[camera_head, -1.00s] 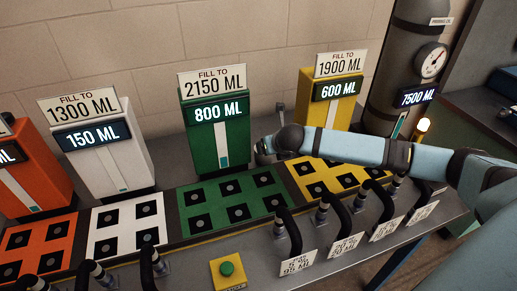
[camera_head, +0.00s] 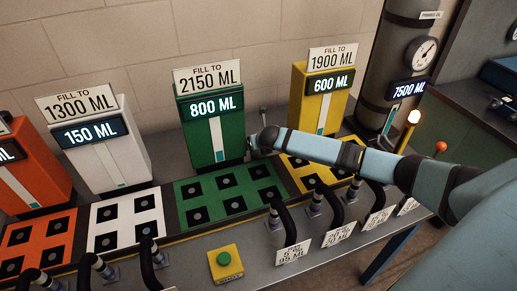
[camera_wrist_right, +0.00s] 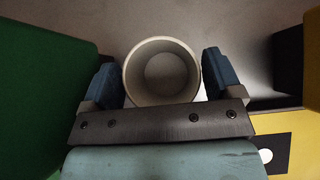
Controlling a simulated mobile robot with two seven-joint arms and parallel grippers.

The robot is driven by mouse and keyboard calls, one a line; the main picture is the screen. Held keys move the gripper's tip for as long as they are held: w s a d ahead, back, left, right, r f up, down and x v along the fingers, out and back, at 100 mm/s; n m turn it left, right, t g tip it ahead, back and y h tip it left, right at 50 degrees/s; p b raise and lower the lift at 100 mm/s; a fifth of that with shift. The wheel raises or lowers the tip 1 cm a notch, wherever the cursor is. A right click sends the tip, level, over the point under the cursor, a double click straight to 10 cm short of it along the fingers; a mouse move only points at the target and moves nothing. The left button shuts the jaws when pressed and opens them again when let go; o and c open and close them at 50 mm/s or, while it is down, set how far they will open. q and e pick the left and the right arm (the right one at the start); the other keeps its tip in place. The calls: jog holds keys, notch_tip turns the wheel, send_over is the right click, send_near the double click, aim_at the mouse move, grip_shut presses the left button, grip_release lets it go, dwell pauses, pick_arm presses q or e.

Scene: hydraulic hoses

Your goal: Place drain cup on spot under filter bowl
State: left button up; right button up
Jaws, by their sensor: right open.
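A pale grey round cup (camera_wrist_right: 162,72), which looks like the drain cup, stands in the right wrist view, seen from above and looking empty. My right gripper (camera_wrist_right: 164,75) has its two blue fingers on either side of it, with small gaps. In the head view my right gripper (camera_head: 254,143) reaches in between the green unit (camera_head: 217,132) and the yellow unit (camera_head: 318,98). The cup is hidden there. A white patch shows beside the cup's lower right edge, partly covered. I cannot make out a filter bowl for certain. My left gripper is not in view.
Green and yellow unit walls flank the gripper closely. Socket panels, black hoses (camera_head: 285,220) and a yellow box with a green button (camera_head: 225,262) lie in front. A white unit (camera_head: 107,150) and a gauge cylinder (camera_head: 400,60) stand to the sides.

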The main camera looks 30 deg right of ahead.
jog(key=shift+w+f, duration=0.2)
jog(key=shift+s+r, duration=0.1)
jog(key=c, duration=0.8)
jog(key=shift+o, duration=0.2)
jog(key=shift+r, duration=0.45)
notch_tip(320, 180, up, 3)
jog(key=shift+d+f+b, duration=0.1)
jog(key=shift+b, duration=0.35)
jog(key=w+d+b, duration=0.1)
jog(key=w+d, duration=0.1)
jog(key=w, duration=0.3)
jog(key=w+d+b, duration=0.2)
jog(key=w, duration=0.3)
jog(key=w+d+b, duration=0.2)
jog(key=w, duration=0.3)
jog(key=shift+w+d+f, duration=0.1)
jog(key=shift+w+f, duration=0.1)
jog(key=shift+w, duration=0.1)
jog(key=shift+w+d+r, duration=0.1)
jog(key=shift+w+d, duration=0.2)
jog(key=shift+w, duration=0.25)
